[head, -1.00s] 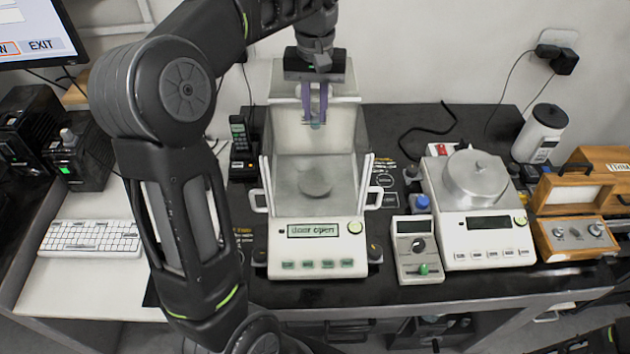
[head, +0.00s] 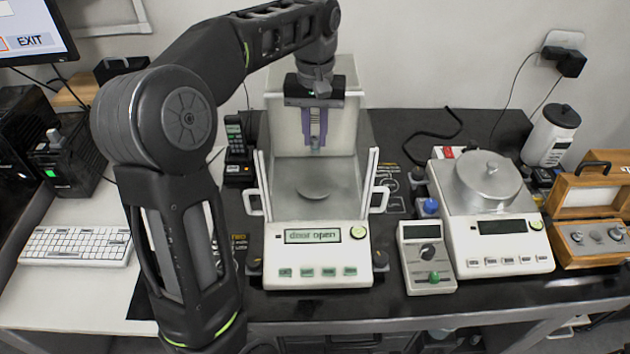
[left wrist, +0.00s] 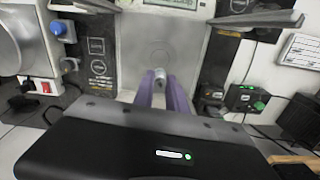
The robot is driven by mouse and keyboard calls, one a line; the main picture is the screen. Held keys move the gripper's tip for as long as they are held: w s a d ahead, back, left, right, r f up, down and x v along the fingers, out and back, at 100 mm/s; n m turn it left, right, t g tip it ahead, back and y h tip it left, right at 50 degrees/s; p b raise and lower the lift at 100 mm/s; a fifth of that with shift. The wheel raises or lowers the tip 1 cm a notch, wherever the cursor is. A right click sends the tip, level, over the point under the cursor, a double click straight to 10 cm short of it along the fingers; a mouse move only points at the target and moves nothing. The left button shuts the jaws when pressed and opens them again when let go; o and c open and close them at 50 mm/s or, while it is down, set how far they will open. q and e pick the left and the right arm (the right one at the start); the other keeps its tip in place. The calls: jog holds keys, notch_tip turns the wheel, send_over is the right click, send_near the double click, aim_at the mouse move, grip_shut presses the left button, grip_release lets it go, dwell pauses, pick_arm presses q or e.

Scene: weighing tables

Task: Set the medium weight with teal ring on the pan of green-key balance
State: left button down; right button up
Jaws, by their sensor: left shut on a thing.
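The green-key balance (head: 318,262) stands in the middle of the table, with a row of green keys and a display reading "door open". Its round pan (head: 314,194) is bare inside the open draft shield; the left wrist view shows it too (left wrist: 163,54). My left gripper (head: 316,143) is over the back of the chamber, pointing down, its purple fingers shut on the small metal weight (left wrist: 159,76). In the head view a teal bit (head: 316,151) shows at the fingertips, above and apart from the pan. Fingers hide much of the weight. My right gripper is out of view.
Shield walls with handles (head: 382,198) flank the chamber. To the right are a small grey device (head: 427,270), another balance (head: 497,255) bearing a metal container (head: 487,180), and an open wooden box (head: 592,257) with small metal pieces. A handset (head: 236,135) stands left.

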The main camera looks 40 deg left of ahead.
aim_at(315, 144)
pick_arm(q)
notch_tip(315, 144, down, 3)
jog(key=shift+f+b, duration=0.2)
jog(key=shift+b, duration=0.9)
notch_tip(315, 144, down, 2)
jog(key=shift+p, duration=0.55)
jog(key=shift+f, duration=0.35)
notch_tip(315, 144, down, 3)
jog(key=shift+f, duration=0.35)
